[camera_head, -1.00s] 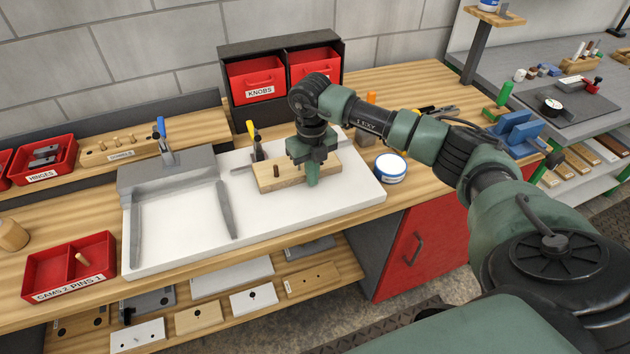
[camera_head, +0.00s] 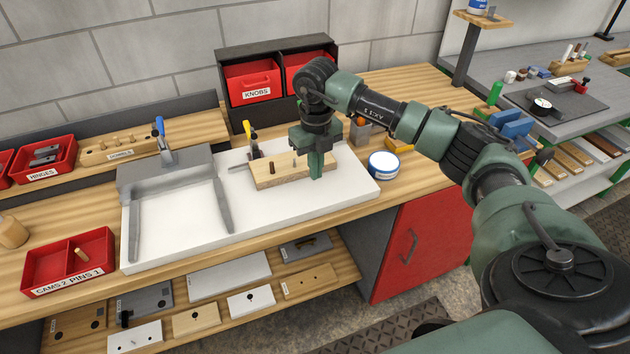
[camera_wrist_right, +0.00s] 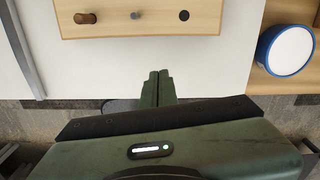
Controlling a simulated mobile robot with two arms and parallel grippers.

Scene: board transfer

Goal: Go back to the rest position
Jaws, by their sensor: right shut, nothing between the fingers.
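My right gripper (camera_head: 316,172) is shut and empty, fingers pointing down, in front of the right part of a wooden board (camera_head: 270,177) in the head view. In the right wrist view the closed fingertips (camera_wrist_right: 158,76) are just off the near edge of the board (camera_wrist_right: 110,22), over the white fixture's front edge. The board lies on the white fixture (camera_head: 265,218) and carries a brown peg (camera_wrist_right: 85,18), a small light pin (camera_wrist_right: 136,15) and a dark hole (camera_wrist_right: 184,15). My left gripper is not in view.
A round white tin with a blue rim (camera_head: 384,165) stands right of the fixture. A yellow-handled clamp (camera_head: 250,135) and a blue-handled clamp (camera_head: 160,135) stand at the back. Red drawers (camera_head: 252,84) are behind. A red bin (camera_head: 60,270) sits at the left front.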

